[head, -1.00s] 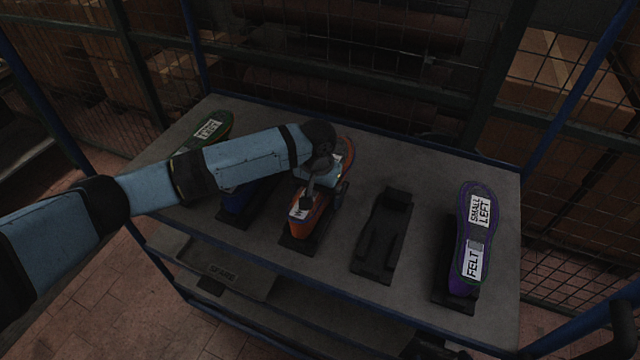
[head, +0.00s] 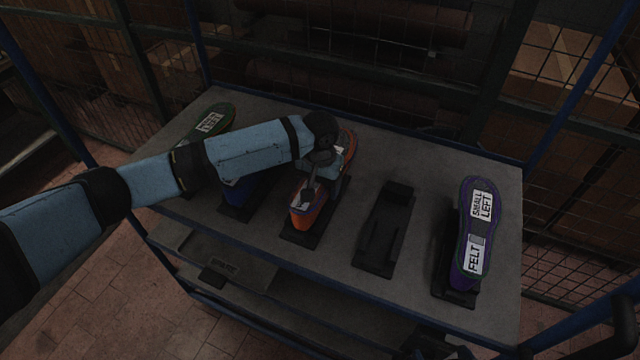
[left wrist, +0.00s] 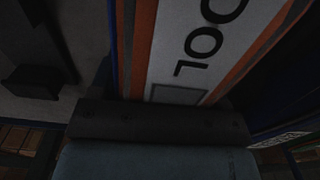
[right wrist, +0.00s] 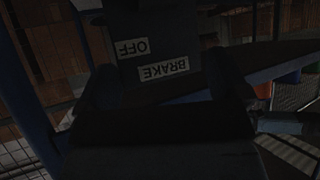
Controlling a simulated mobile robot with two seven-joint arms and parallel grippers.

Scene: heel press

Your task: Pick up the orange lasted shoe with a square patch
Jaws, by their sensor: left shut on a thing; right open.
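The orange lasted shoe (head: 307,219) rests sole up on a dark stand (head: 296,238) in the middle of the table. My left gripper (head: 320,183) is shut on it around its middle and hides part of the sole. In the left wrist view, the orange-edged sole (left wrist: 228,52) carries a white label with large black letters, partly cut off, and a grey square patch (left wrist: 178,94). I cannot tell whether the shoe is clear of its stand. My right gripper (right wrist: 162,88) is open, in front of a dark panel marked BRAKE OFF (right wrist: 150,58).
A purple shoe (head: 466,272) labelled FELT and SMALL LEFT is on a stand at the right. An empty dark stand (head: 385,230) lies between it and the orange shoe. A blue shoe (head: 238,193) and a green shoe (head: 222,115) are at the left, partly behind my arm. Wire mesh (head: 390,85) is behind the table.

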